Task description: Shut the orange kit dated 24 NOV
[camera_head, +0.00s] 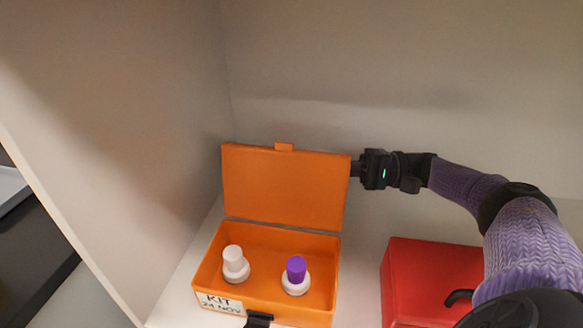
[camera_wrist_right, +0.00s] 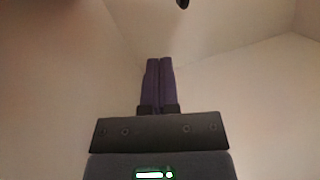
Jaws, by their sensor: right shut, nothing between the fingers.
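The orange kit (camera_head: 212,266) stands on a white shelf in the head view, with a label reading KIT 24 NOV on its front. Its lid (camera_head: 283,186) is open, standing up at the back and leaning slightly. A white-capped bottle (camera_head: 235,264) and a purple-capped bottle (camera_head: 296,276) stand inside. My right gripper (camera_head: 356,169) is at the right edge of the raised lid; I cannot tell if it touches or is behind it. In the right wrist view its two fingers (camera_wrist_right: 159,72) are together with nothing between them. My left gripper is not in view.
A red box (camera_head: 430,275) with a closed top stands to the right of the kit, partly under my right arm. A pale side wall (camera_head: 120,130) is close on the left, and a back wall (camera_head: 400,70) rises behind the lid.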

